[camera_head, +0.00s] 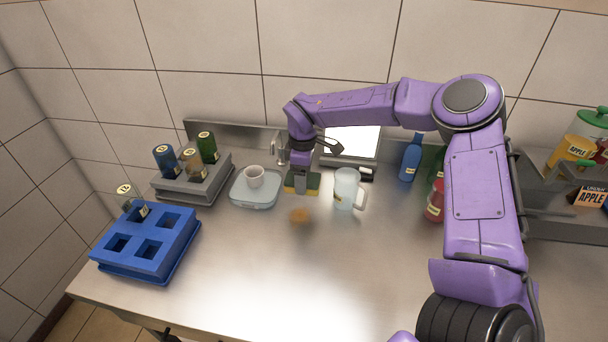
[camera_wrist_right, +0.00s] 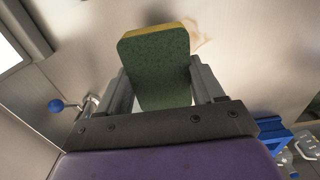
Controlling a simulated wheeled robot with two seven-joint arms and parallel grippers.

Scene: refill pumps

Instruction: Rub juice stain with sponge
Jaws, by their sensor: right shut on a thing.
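The sponge (camera_wrist_right: 158,62), green with a yellow layer, is held between the two fingers of my right gripper (camera_wrist_right: 163,85). In the head view the sponge (camera_head: 313,184) shows at the fingers of my right gripper (camera_head: 301,182), near the back of the counter. The juice stain (camera_head: 299,215) is a small orange-brown patch on the metal counter, in front of the sponge and apart from it in the picture. In the wrist view a pale tan part of the stain (camera_wrist_right: 200,40) shows beyond the sponge. My left gripper is not in view.
A frosted mug (camera_head: 346,188) stands close right of the sponge. A blue crate (camera_head: 148,244) and a grey bottle rack (camera_head: 194,178) stand farther left. The front middle of the counter (camera_head: 265,270) is clear.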

